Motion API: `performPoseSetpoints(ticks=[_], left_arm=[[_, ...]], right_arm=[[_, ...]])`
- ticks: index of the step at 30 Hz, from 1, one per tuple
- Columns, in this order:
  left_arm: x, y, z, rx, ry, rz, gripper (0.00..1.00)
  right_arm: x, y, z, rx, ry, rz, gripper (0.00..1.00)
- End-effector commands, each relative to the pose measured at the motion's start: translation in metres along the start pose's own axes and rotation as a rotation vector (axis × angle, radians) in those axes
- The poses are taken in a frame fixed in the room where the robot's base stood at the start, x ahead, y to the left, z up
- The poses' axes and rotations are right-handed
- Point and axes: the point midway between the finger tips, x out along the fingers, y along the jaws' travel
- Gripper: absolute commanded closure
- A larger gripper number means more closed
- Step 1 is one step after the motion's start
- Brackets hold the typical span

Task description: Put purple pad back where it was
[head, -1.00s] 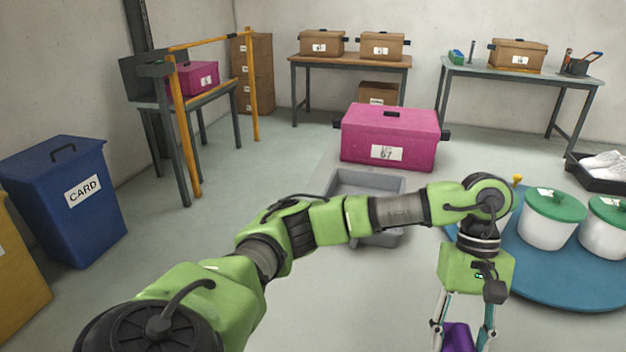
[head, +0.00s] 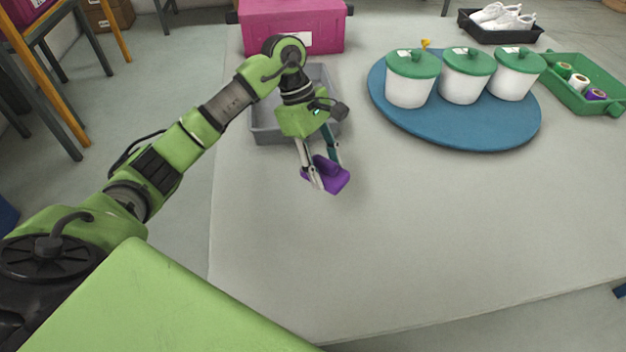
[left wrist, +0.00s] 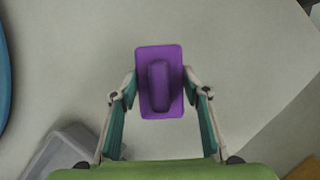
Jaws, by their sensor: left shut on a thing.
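The purple pad (head: 331,177) is a flat block with a raised grip along its middle. In the left wrist view the pad (left wrist: 160,105) sits between the two fingers of my left gripper (left wrist: 160,90). I cannot tell how high the pad is above the table. My right gripper is not in view.
A grey tray (head: 262,138) lies behind my left gripper, partly hidden by it. A pink box (head: 270,30) stands behind that. A blue round mat (head: 470,135) carries white pots with green lids (head: 412,85). A green tray (head: 590,98) holds spools. The table's front middle is clear.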

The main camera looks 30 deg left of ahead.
Motion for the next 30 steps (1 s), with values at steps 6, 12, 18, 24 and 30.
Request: performPoseSetpoints(ticks=[6,12,18,24,30], left_arm=[[0.026,0.012,-0.039,-0.001,-0.003,-0.002,0.78],[0.032,0.016,-0.051,0.003,-0.001,-0.001,0.78],[0.053,0.018,-0.065,0.002,-0.005,-0.005,0.78],[0.066,0.019,-0.072,0.004,-0.001,0.0,0.78],[0.066,0.019,-0.072,0.004,0.0,0.0,0.78]], right_arm=[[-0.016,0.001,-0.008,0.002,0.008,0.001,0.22],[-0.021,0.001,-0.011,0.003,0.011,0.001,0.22],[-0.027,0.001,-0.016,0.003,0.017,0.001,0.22],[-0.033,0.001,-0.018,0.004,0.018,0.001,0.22],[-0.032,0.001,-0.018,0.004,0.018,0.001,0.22]])
